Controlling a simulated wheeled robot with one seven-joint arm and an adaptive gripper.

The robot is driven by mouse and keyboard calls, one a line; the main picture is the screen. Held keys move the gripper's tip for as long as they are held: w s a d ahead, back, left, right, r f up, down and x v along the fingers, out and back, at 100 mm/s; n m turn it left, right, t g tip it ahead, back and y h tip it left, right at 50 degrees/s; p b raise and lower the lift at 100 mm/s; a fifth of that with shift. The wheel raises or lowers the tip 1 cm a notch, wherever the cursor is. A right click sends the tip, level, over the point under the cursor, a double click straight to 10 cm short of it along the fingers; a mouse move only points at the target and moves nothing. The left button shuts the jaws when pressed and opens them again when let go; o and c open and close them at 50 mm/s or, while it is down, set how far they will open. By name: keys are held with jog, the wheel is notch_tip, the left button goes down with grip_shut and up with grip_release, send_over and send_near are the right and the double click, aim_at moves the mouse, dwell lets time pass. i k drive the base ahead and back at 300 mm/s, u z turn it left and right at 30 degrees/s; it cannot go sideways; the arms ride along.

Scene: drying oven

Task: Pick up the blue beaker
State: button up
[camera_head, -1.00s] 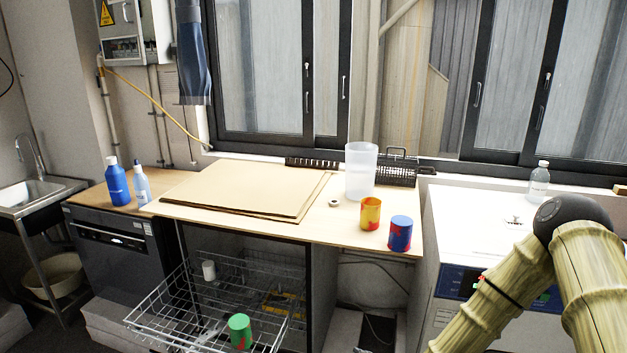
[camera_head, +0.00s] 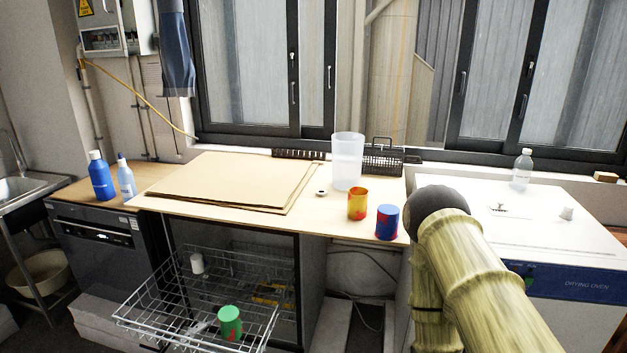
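The blue beaker (camera_head: 387,222), blue with red patches, stands upright near the front right corner of the wooden counter (camera_head: 290,221). A yellow and red beaker (camera_head: 357,204) stands just to its left and a little behind. My arm, with pale ribbed links and a dark rounded joint, is in the lower right, and the joint is close to the right of the blue beaker in the picture. My gripper is not visible, so nothing shows of what it holds.
A tall translucent container (camera_head: 347,162) and a black wire basket (camera_head: 383,158) stand behind the beakers. Cardboard sheets (camera_head: 235,180) cover the counter's left. An extended dishwasher rack (camera_head: 165,310) holds a green beaker (camera_head: 230,322). The white drying oven (camera_head: 590,240) is at right.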

aim_at(388, 214)
jog(key=u, duration=0.05)
jog(key=k, duration=0.6)
jog(key=z, duration=0.55)
jog(key=i, duration=1.05)
jog(key=u, duration=0.45)
